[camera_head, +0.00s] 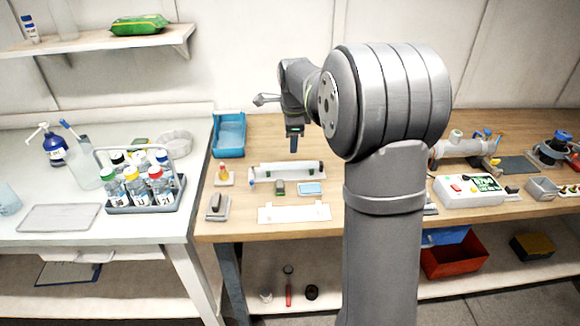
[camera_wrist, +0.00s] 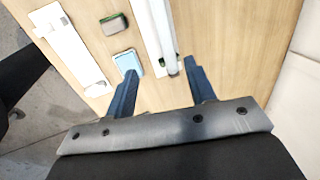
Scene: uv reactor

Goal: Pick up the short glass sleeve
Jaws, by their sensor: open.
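A long pale tube (camera_wrist: 162,30) lies along a white holder (camera_wrist: 147,22) in the wrist view. The holder (camera_head: 318,179) also shows in the head view, with the pale tube (camera_head: 285,169) on it and dark ends. I cannot tell whether this tube is the short glass sleeve; no separate short sleeve is clear. My gripper (camera_head: 294,131) hangs above the wooden bench, behind the holder in the head view. In the wrist view my gripper (camera_wrist: 160,70) is open, with nothing between its fingers. The tube's near end lies between the fingertips in the picture, apparently below them.
A light-blue pad (camera_head: 311,188), a small dark block (camera_head: 279,188) and a white plate (camera_head: 294,213) lie in front of the holder. A blue tray (camera_head: 229,134) is at the back left. A bottle caddy (camera_head: 146,205) stands on the left table. A controller box (camera_head: 469,190) is right.

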